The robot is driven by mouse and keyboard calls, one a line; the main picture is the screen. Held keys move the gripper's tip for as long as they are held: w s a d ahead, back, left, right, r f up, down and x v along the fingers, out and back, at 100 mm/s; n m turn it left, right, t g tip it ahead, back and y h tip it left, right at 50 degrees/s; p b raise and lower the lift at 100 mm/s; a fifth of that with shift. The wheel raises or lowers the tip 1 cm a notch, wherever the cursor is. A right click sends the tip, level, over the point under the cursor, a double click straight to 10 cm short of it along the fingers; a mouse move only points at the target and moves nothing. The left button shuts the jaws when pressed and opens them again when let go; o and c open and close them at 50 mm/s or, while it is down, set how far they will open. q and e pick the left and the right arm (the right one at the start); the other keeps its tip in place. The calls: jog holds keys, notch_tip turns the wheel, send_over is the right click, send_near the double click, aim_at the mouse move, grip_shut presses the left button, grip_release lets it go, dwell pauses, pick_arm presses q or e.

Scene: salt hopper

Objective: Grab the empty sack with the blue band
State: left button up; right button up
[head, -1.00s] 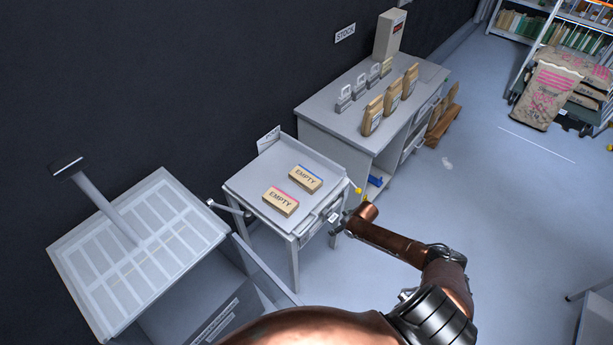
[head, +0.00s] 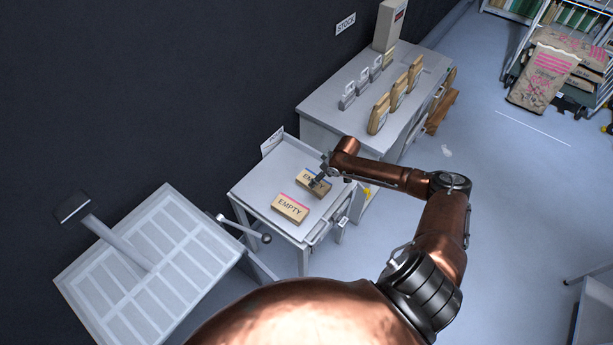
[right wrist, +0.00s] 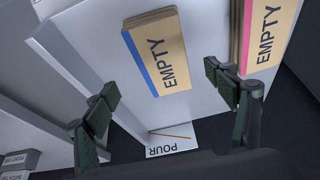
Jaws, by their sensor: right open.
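The empty sack with the blue band (head: 304,180) lies flat on a small grey table (head: 258,197), partly hidden in the head view by my right gripper. In the right wrist view the blue-banded sack (right wrist: 157,52) shows its "EMPTY" label and lies ahead of the fingers, between their lines and apart from them. A second sack with a pink band (head: 290,208) lies beside it; it also shows in the right wrist view (right wrist: 262,35). My right gripper (head: 318,182) is open and empty, over the blue-banded sack in the head view. My left gripper is not in view.
A sign reading POUR (right wrist: 172,139) stands at the table's edge. A grey slatted hopper (head: 160,260) stands at the left.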

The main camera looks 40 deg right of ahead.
jog(key=shift+w+f, duration=0.25)
jog(key=shift+w, duration=0.2)
jog(key=shift+w+a+f, duration=0.1)
jog(key=shift+w+f, duration=0.1)
jog(key=shift+f, duration=0.15)
jog(key=shift+w+a+f, duration=0.1)
jog(key=shift+w+f, duration=0.05)
jog(key=shift+f, duration=0.5)
jog(key=shift+a+x, duration=0.25)
jog(key=shift+x, duration=2)
jog(key=shift+w+d+f, duration=0.1)
jog(key=shift+w+f, duration=0.05)
jog(key=c, duration=1.2)
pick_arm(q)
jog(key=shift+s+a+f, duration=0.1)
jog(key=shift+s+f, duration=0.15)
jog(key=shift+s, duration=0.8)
pick_arm(e)
jog(key=shift+c, duration=0.2)
